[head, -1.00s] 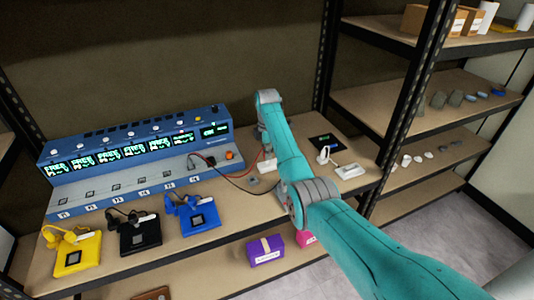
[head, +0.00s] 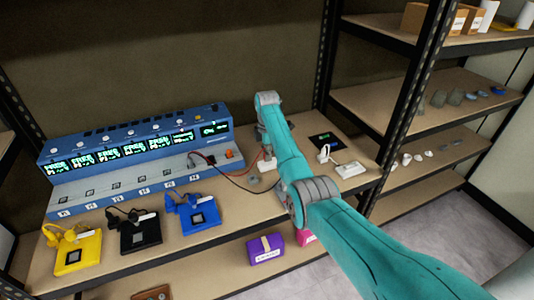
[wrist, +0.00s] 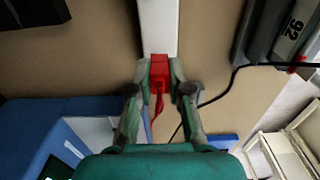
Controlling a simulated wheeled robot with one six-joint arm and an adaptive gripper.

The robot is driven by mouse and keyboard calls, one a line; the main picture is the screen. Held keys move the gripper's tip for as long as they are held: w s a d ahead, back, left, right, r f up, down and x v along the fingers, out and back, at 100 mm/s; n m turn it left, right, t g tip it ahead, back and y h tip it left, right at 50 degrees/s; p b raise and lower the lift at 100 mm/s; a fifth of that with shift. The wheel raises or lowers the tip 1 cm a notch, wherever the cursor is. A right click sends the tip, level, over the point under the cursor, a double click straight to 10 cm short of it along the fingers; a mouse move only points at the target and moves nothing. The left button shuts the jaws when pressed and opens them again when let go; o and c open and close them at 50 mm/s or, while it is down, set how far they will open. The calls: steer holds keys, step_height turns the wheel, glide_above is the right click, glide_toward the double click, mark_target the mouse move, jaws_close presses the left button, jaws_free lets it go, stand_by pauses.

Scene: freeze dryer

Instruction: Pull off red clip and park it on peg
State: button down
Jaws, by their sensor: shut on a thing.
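In the wrist view my gripper (wrist: 159,80) is shut on the red clip (wrist: 159,70). The clip sits against the end of a long white block (wrist: 158,25); I cannot tell whether they are still joined. A red lead runs from the clip back between my fingers. In the head view the white block (head: 267,165) lies on the bench beside my wrist, and my fingers and the clip are hidden there. I cannot make out the peg for sure in either view.
A blue bench unit (head: 140,150) with lit screens stands at left. Yellow (head: 77,252), black (head: 140,234) and blue (head: 200,217) packs lie before it. A white box (head: 349,170) is at right. A black cable (wrist: 215,97) crosses right of my gripper.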

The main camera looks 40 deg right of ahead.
steer(key=shift+f, duration=0.6)
steer(key=c, duration=1)
jaws_free()
steer(key=shift+r, duration=0.15)
step_height(320, 180, up, 12)
steer(key=shift+f, duration=0.1)
